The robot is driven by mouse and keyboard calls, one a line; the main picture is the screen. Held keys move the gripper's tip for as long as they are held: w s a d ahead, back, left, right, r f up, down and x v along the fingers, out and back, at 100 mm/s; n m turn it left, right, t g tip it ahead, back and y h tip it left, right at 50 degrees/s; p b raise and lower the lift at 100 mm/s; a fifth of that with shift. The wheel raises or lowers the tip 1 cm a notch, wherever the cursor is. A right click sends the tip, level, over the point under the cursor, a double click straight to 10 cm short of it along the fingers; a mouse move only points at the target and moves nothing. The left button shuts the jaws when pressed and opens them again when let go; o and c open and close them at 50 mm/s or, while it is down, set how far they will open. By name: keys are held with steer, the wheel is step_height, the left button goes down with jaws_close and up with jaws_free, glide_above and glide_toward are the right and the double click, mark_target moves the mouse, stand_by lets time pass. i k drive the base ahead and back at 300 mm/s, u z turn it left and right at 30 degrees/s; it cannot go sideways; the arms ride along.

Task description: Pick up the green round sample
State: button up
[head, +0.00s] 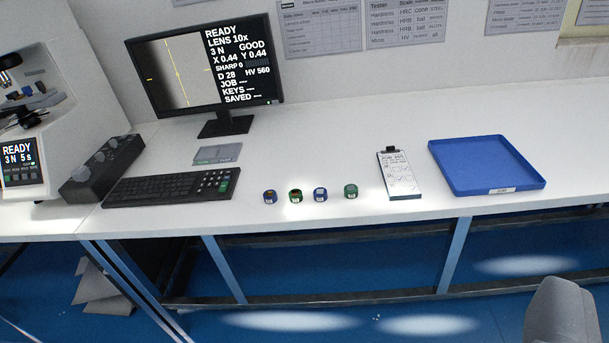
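Several small round samples stand in a row near the front edge of the white bench. The green round sample (351,191) is the rightmost, with a green-grey top and a small pale label on its side. To its left is a blue sample with a pale top (320,195). Further left is a dark green sample with a red and dark top (295,196), and then a blue sample with an orange and dark top (270,197). The samples stand apart from each other. No gripper fingers can be made out in the view.
A clipboard (402,180) and blue tray (488,166) lie right of the samples. A keyboard (170,188), control box (100,170) and monitor (205,75) are to the left. A grey rounded object (562,312) is at the lower right. The bench around the samples is clear.

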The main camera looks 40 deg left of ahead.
mark_target(296, 196)
steer(key=u, duration=0.4)
steer(key=i, duration=0.9)
steer(key=u, duration=0.7)
